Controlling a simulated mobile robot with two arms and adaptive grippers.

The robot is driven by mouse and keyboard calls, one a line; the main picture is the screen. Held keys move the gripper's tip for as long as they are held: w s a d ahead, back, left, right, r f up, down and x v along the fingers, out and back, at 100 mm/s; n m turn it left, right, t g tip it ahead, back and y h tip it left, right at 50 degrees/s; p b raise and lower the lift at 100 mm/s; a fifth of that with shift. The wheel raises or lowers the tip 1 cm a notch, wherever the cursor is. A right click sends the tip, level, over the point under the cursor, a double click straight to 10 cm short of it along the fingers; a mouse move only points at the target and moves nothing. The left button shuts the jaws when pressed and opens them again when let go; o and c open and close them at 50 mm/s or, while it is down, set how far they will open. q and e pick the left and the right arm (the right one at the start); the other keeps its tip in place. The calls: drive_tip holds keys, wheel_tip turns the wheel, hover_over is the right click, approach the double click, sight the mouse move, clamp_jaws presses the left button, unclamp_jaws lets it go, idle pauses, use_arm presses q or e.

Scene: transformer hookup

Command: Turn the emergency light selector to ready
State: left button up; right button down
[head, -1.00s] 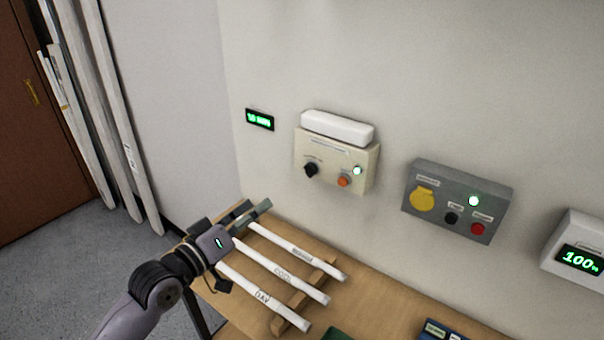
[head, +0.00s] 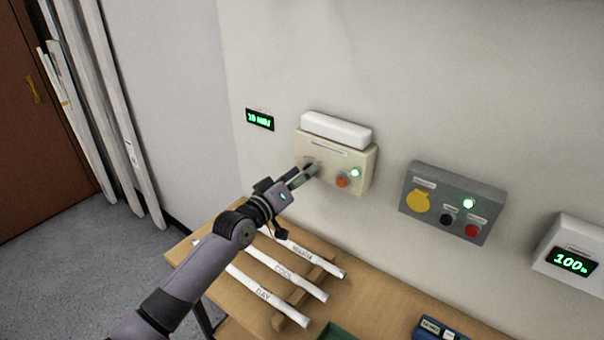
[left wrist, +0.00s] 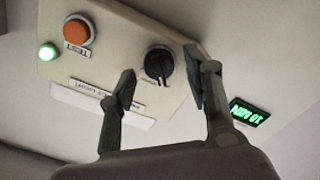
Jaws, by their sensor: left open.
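The emergency light box (head: 328,150) is a cream panel on the wall with a white lamp on top. It shows upside down in the left wrist view (left wrist: 130,40). Its black selector knob (left wrist: 158,62) lies between and beyond my open fingers in the left wrist view; in the head view my fingers cover it. My left gripper (head: 309,175) is open and empty in front of the knob; its fingertips show in the left wrist view (left wrist: 160,80). I cannot tell whether a finger touches the knob. The orange test button (left wrist: 77,30) and a lit green lamp (left wrist: 47,52) are on the same panel.
A small green display (head: 260,119) is left of the box. A grey box (head: 453,202) with yellow, black and red controls and a white box with a display (head: 572,262) are to the right. White tubes (head: 285,263) lie on a rack on the wooden table (head: 375,305) below.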

use_arm(q)
drive_tip(key=shift+c, duration=0.2)
clamp_jaws()
idle(0.6)
